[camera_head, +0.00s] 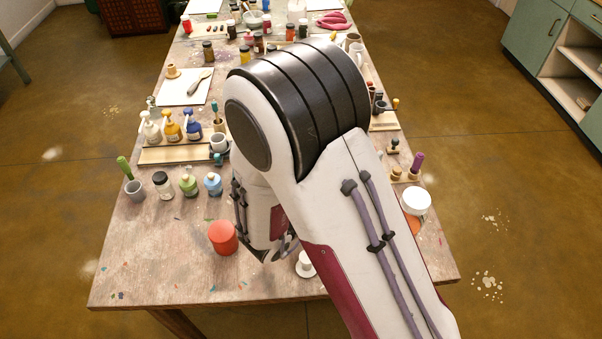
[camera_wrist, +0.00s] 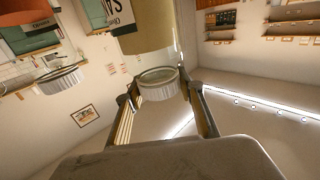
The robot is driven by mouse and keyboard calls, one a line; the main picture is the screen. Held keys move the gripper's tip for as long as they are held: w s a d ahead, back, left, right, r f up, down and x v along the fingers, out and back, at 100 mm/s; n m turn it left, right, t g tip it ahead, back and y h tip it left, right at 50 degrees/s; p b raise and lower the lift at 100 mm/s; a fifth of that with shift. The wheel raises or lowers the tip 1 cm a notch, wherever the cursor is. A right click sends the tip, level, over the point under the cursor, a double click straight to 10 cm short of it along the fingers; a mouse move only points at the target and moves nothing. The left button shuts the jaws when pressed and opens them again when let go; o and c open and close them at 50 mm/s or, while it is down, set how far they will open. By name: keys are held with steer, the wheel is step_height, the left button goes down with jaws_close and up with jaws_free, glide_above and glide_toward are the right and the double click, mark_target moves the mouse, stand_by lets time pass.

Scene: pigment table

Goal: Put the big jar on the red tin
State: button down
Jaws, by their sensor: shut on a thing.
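My gripper (camera_wrist: 164,90) is shut on the big jar (camera_wrist: 150,32), with one finger on each side of its pale ribbed lid. In the wrist view, which looks upside down, the jar has a yellowish body and a lettered label, and its far end is cut off by the top edge. In the head view my arm hides the held jar. The red tin (camera_head: 222,238) stands on the near part of the table, just left of my wrist. The top of the tin looks bare.
A small white piece (camera_head: 305,265) lies right of my wrist. A white-topped container (camera_head: 415,201) stands at the right edge. Several bottles, including a blue one (camera_head: 213,184), stand behind the tin. The near left table is clear.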

steer(key=shift+r, duration=0.2)
steer(key=shift+r, duration=6.3)
steer(key=w+a+r+t, duration=0.1)
steer(key=w+a, duration=0.1)
steer(key=a, duration=1.5)
steer(key=s+a+f+n+y, duration=0.1)
steer(key=s+a, duration=0.2)
steer(key=a, duration=0.5)
steer(key=s+a+f, duration=0.1)
steer(key=s+a, duration=0.2)
steer(key=a, duration=0.4)
steer(key=shift+f, duration=2.1)
step_height(320, 180, down, 6)
steer(key=shift+f, duration=0.15)
